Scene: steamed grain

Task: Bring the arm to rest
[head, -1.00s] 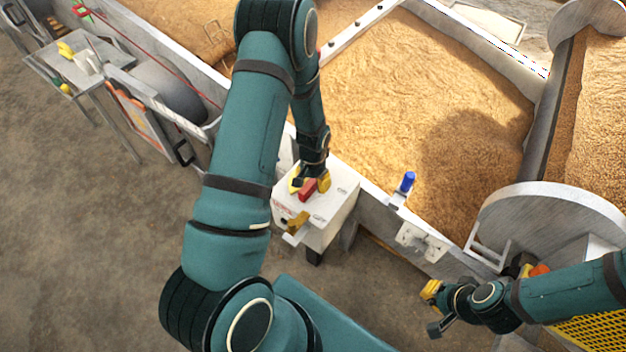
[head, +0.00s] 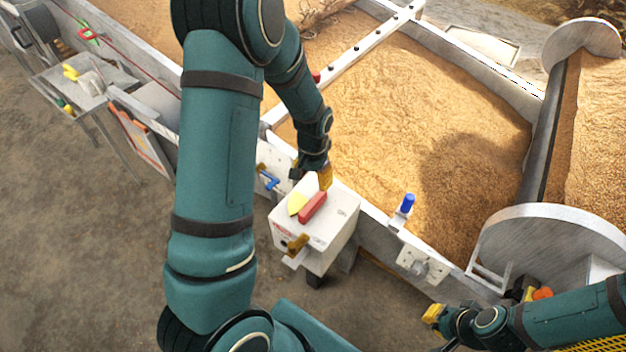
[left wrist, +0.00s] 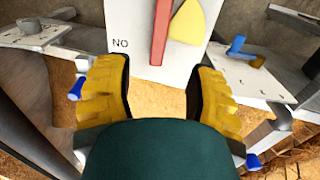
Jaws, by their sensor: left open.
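My left gripper (head: 316,175) is open and empty, just behind and above the white box (head: 335,228). In the left wrist view its two yellow-padded fingers (left wrist: 160,85) stand wide apart with nothing between them. On top of the box are a red bar handle (head: 313,207) and a yellow piece (head: 298,203); they also show beyond the fingers in the left wrist view, the red bar (left wrist: 161,30) and the yellow piece (left wrist: 187,22). My right gripper (head: 438,330) is at the lower right, its fingers spread, partly cut off by the bottom edge.
A grain-filled trough (head: 420,120) lies behind the box, with a metal wall along its near side. A blue-handled lever (head: 407,204) stands on that wall. A blue valve (head: 268,180) is left of my left gripper. A small table (head: 85,85) stands far left.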

